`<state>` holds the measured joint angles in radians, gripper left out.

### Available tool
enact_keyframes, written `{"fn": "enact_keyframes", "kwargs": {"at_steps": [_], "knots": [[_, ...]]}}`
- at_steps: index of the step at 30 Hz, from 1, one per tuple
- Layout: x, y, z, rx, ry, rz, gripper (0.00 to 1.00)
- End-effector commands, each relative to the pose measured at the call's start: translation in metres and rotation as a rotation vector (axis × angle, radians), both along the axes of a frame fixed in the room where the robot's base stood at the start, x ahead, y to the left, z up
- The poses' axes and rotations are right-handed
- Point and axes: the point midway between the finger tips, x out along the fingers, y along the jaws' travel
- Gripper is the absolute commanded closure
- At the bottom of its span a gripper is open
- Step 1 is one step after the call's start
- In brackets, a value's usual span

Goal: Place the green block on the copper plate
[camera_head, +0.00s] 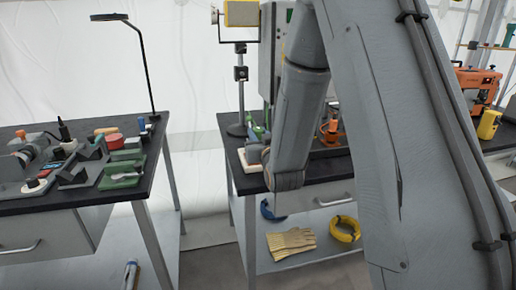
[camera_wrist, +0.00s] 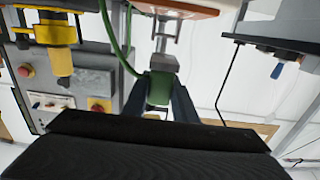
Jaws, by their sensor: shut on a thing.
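The green block (camera_wrist: 159,88) shows in the wrist view between the fingers of my gripper (camera_wrist: 162,95), which is shut on it. In the head view the block and the fingertips are hidden behind my arm, over the front of the right workbench. I cannot clearly pick out the copper plate. A reddish-brown surface (camera_wrist: 178,8) at the top edge of the wrist view may be part of it, but it is cut off. The block appears apart from that surface.
The right workbench (camera_head: 318,171) holds a grey stand, a pale board (camera_head: 248,160) and an orange device (camera_head: 331,129). Gloves (camera_head: 290,243) and a yellow coil (camera_head: 346,229) lie on its lower shelf. The left workbench (camera_head: 30,205) is crowded with tools. A floor gap separates the benches.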

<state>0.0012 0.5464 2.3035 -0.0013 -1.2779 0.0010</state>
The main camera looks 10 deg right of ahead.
Motion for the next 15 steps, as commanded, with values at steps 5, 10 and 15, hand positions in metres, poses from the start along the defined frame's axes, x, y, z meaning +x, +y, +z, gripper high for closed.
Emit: {"fn": "enact_keyframes", "kwargs": {"at_steps": [5, 10, 15], "knots": [[0.000, 0.000, -0.013, 0.000, -0.001, 0.000, 1.00], [0.000, 0.000, -0.036, 0.000, 0.002, 0.000, 1.00], [0.000, 0.000, -0.049, 0.000, -0.002, 0.000, 1.00]]}}
